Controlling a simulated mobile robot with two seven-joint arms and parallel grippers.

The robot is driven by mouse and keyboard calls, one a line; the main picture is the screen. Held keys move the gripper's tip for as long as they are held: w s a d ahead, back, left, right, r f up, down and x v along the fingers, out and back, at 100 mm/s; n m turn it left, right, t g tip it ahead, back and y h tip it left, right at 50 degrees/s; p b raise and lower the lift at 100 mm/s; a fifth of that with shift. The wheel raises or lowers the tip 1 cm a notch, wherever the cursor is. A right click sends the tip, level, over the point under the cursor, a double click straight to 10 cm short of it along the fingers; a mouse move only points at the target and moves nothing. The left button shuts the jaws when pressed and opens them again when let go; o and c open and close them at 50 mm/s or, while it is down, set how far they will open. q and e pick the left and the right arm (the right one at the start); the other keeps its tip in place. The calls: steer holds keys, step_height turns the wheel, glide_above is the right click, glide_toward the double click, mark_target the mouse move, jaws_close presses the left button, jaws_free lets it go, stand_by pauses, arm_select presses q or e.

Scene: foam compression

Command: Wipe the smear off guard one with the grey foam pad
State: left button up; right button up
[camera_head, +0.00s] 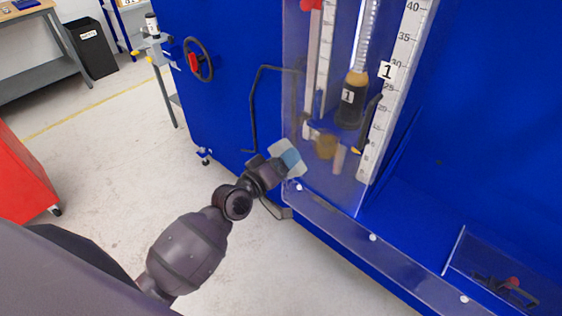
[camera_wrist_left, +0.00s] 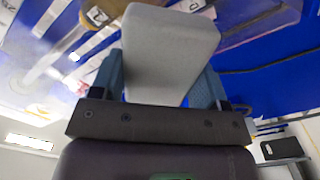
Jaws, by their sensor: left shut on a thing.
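My left gripper (camera_head: 278,166) is shut on the grey foam pad (camera_head: 294,154), at the lower left edge of guard one. In the left wrist view the pad (camera_wrist_left: 170,45) sits between the blue fingers of the gripper (camera_wrist_left: 160,82). Guard one (camera_head: 338,186) is a clear upright panel in front of a ruler and a cylinder marked 1. The brownish smear (camera_head: 326,146) shows on the guard's lower part, just right of the pad. I cannot tell whether the pad touches the guard. My right gripper is not in view.
A black bent handle (camera_head: 252,110) stands out from the blue cabinet (camera_head: 225,90), left of the guard. A handwheel (camera_head: 203,62) is farther left. A second clear cover (camera_head: 500,265) is at lower right. A red cabinet (camera_head: 22,185) stands at far left, with open floor between.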

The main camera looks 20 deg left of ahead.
mark_target(342, 159)
arm_select(q)
steer(key=b+x, duration=0.1)
steer(key=x, duration=0.4)
steer(key=shift+w, duration=0.1)
steer(key=shift+x, duration=1.05)
stand_by(0.9)
steer(key=shift+d, duration=0.15)
steer(key=shift+s+d+p, duration=0.3)
steer(key=shift+d+p, duration=0.1)
steer(key=shift+d, duration=0.2)
steer(key=shift+s+d+p, duration=0.35)
steer(key=shift+d, duration=0.3)
steer(key=shift+s+d+p, duration=0.4)
steer(key=shift+d+p, duration=0.15)
steer(key=shift+d, duration=0.7)
steer(key=shift+s+d+p, duration=0.4)
steer(key=shift+d+p, duration=0.15)
steer(key=shift+d, duration=0.65)
steer(key=shift+s+d+p, duration=0.4)
steer(key=shift+d+p, duration=0.15)
steer(key=shift+d, duration=0.7)
steer(key=shift+a, duration=0.1)
